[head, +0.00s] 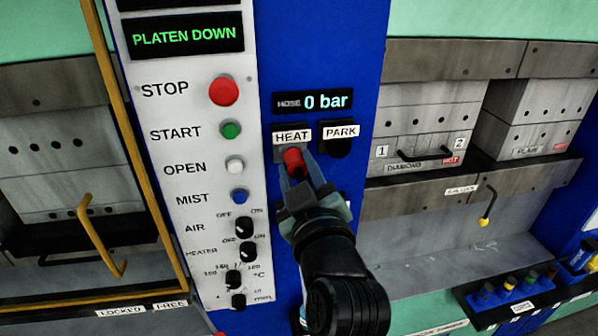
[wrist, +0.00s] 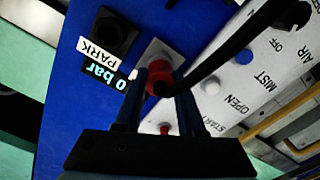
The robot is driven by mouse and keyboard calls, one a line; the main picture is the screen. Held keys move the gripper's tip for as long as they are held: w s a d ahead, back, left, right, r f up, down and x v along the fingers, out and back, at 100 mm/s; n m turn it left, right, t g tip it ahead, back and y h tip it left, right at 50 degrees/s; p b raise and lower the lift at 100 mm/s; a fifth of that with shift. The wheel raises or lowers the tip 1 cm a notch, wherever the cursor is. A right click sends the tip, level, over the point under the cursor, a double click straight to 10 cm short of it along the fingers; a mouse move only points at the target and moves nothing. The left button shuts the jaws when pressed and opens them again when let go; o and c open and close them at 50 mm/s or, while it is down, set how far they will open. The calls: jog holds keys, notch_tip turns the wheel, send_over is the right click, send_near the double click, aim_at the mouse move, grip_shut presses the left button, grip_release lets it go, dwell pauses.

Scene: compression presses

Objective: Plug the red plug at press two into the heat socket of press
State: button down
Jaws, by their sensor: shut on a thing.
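The red plug (head: 293,158) is at the HEAT socket, just under the HEAT label (head: 292,136), on the blue press column. In the wrist view the red plug (wrist: 160,72) stands in front of the socket's pale square plate (wrist: 157,51), with a black cable running off to the upper right. My gripper (head: 301,173) is shut on the red plug, a finger on either side. The plug hides the socket opening, so I cannot tell how deep it sits. The PARK socket (head: 337,147) to the right is dark and appears empty.
A white control panel (head: 180,110) with buttons and knobs is close on the left. Its display reads PLATEN DOWN (head: 188,37); the hose display (head: 313,102) reads 0 bar. A yellow-framed guard (head: 117,130) is at left. Moulds (head: 425,120) stand at right.

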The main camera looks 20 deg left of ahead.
jog(key=shift+w+a, duration=0.25)
jog(key=shift+w, duration=0.1)
jog(key=shift+c, duration=2.2)
grip_release()
jog(key=b+v, duration=0.5)
jog(key=v, duration=0.8)
jog(key=s+d+r+m+t+h, duration=0.1)
jog(key=d+r+m+t+h, duration=0.2)
jog(key=r, duration=0.5)
jog(key=s+d+r+m+t+h, duration=0.1)
jog(key=d+r+m+t+h, duration=0.2)
jog(key=r, duration=0.5)
jog(key=s+d+r+m+t+h, duration=0.2)
jog(key=d+r+m+t+h, duration=0.2)
jog(key=r+m+t, duration=0.2)
notch_tip(320, 180, up, 3)
jog(key=shift+d+f+m, duration=0.2)
jog(key=shift+d+m, duration=0.15)
jog(key=shift+m, duration=0.05)
